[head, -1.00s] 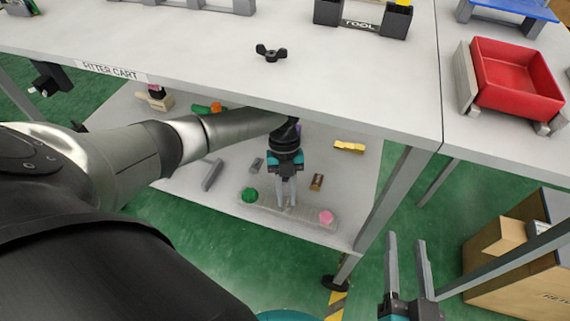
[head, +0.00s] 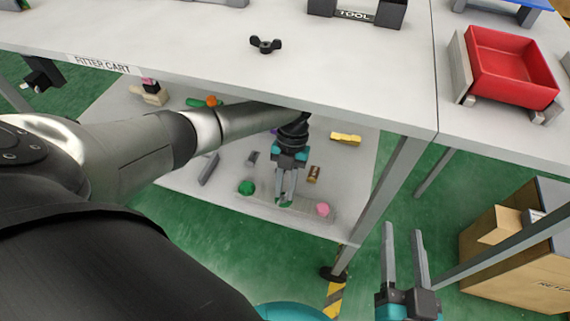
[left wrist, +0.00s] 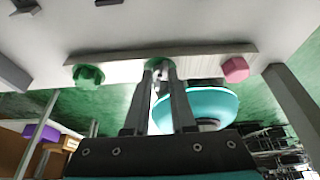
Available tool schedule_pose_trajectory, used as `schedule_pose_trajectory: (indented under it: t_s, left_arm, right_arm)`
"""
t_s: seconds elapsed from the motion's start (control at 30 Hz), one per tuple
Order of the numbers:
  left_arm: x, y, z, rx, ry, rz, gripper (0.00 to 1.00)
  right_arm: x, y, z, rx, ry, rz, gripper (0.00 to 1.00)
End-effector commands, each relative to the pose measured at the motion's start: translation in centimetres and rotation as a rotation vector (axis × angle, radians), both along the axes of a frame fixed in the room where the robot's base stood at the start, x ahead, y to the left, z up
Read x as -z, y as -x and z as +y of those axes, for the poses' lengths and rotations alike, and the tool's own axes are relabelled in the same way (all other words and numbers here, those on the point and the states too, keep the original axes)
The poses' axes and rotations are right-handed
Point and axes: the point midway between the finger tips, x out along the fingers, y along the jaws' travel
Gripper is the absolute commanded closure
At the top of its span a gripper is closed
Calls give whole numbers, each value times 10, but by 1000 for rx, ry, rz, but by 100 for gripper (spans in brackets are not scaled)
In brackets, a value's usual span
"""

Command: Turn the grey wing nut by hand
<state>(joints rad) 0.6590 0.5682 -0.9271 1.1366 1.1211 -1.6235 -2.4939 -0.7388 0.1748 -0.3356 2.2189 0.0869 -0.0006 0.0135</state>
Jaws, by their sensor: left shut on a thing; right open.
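A pale grey bar (head: 304,208) lies on the cart's lower shelf, with a green knob (head: 246,188) at its left and a pink knob (head: 322,209) at its right. It also shows in the left wrist view (left wrist: 115,62). My left gripper (head: 285,200) reaches down to the bar's middle, between the knobs. Its fingers are shut on the wing nut there, which they mostly hide. Green shows around the fingertips in the left wrist view. A dark wing nut (head: 266,44) stands on the cart top, apart from both grippers. My right gripper (head: 403,240) is open and empty, right of the cart.
The cart top (head: 200,50) overhangs my left arm, and a cart leg (head: 385,195) stands right of the bar. Yellow (head: 345,138) and brown (head: 314,173) pieces lie behind the bar. A red tray (head: 512,70) and cardboard box (head: 520,265) are at the right.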

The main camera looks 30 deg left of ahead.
Motion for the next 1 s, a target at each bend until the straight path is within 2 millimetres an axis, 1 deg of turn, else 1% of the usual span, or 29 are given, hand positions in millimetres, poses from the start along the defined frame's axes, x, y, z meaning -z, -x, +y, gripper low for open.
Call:
schedule_pose_trajectory:
  t_s: [0.17,0.2,0.4,0.47,0.87,1.0]
  left_arm:
    - [2,2,0,0,0,3,100]
    - [2,2,0,0,0,3,76]
    - [1,1,0,-1,0,2,53]
    - [1,1,0,-1,0,1,47]
    - [0,0,0,-4,-1,0,47]
    - [0,1,1,-45,0,0,47]
  right_arm:
    - [0,0,0,0,0,0,50]
    - [0,0,0,0,0,1,50]
    - [0,0,0,1,1,1,50]
    - [0,0,0,1,1,1,50]
    - [1,0,-1,0,4,0,50]
    - [1,0,-1,0,4,0,50]
